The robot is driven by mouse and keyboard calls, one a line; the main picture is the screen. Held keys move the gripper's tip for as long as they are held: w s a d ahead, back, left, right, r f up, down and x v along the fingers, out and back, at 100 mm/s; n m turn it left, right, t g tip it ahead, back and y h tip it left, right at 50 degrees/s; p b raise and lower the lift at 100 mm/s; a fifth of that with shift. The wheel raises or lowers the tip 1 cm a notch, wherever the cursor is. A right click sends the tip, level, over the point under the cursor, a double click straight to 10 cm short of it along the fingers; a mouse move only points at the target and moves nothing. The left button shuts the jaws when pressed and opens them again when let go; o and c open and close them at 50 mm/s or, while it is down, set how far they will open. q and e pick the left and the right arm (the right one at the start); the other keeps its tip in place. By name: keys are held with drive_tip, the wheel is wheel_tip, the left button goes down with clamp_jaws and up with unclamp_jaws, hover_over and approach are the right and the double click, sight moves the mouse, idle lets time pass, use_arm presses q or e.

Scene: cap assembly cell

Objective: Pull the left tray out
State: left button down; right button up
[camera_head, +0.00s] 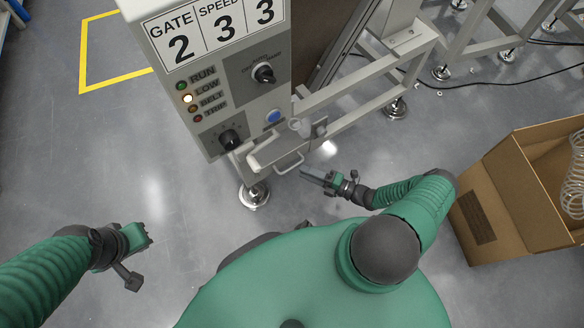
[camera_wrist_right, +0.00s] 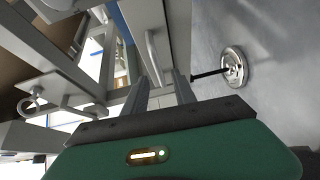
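The tray (camera_head: 278,147) is a pale grey drawer-like part low on the machine's front, with a thin bar handle (camera_head: 290,164). My right gripper (camera_head: 306,173) is just right of and below the handle. In the right wrist view, its two fingers (camera_wrist_right: 160,80) stand apart, with the handle (camera_wrist_right: 152,52) ahead of and partly between the fingertips. I cannot tell whether they touch. My left gripper (camera_head: 147,236) is low on the left, far from the tray; its finger gap is not clear.
The control panel (camera_head: 215,75) shows GATE 2 and SPEED 3 3, with knobs and a blue button (camera_head: 273,116). A machine foot (camera_head: 254,196) stands below the tray. A cardboard box (camera_head: 510,205) is at right.

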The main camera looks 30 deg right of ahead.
drive_tip(key=b+x, duration=0.1)
drive_tip(key=x, duration=0.4)
drive_tip(key=shift+w+a+f, duration=0.1)
drive_tip(key=shift+w+a, duration=0.1)
drive_tip(key=shift+w, duration=0.1)
clamp_jaws()
idle(1.1)
